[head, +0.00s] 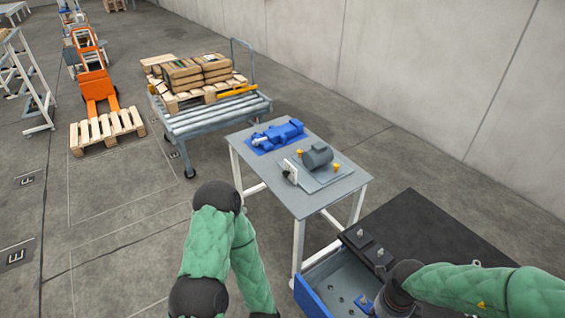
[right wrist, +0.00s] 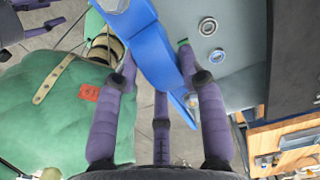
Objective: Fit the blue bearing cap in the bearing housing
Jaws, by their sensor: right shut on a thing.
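A blue piece that looks like the bearing cap (head: 365,302) shows at my right gripper (head: 378,306), low over the open drawer. A pale round part is on its top. In the right wrist view, blue material (right wrist: 158,62) lies between the fingers of my right gripper (right wrist: 158,70), which is shut on it. The cap's outline is hard to separate there from the blue drawer front. A grey rounded body (head: 318,154), apparently the bearing housing, sits on a plate on the bench. My left gripper (right wrist: 32,22) seems partly visible at the wrist view's upper left; its opening is unclear.
The open drawer (head: 312,299) has a blue front and several small rings inside. A grey bench (head: 290,195) carries a blue assembly (head: 277,135) on a mat. A loaded trolley (head: 215,118) stands behind.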

